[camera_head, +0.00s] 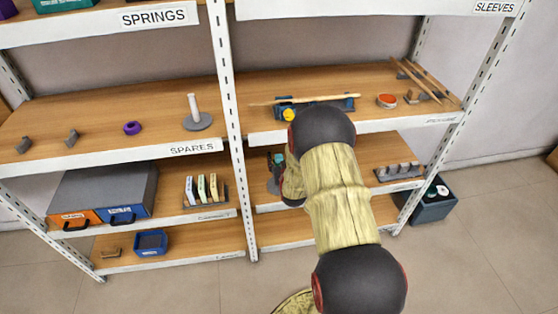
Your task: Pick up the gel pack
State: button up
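I cannot tell for sure which thing is the gel pack. A blue tray (342,104) with a small yellow piece (288,114) lies on the middle shelf, behind my arm's black joint. Several thin upright packs (202,188) stand in a rack on the shelf below, at the left. My arm reaches up from the bottom and bends in front of the right bay. My gripper cannot be made out; the arm hides that area. A small dark and teal thing (277,160) shows just left of the arm, unclear.
A white post (228,110) divides the shelf bays. A spindle on a grey base (194,115), a purple ring (132,128) and a red-orange disc (387,101) are on the middle shelf. Drawers (122,216) are at lower left, a dark bin (432,207) at right.

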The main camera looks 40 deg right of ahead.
jog(key=shift+c, duration=1.2)
jog(key=c, duration=0.9)
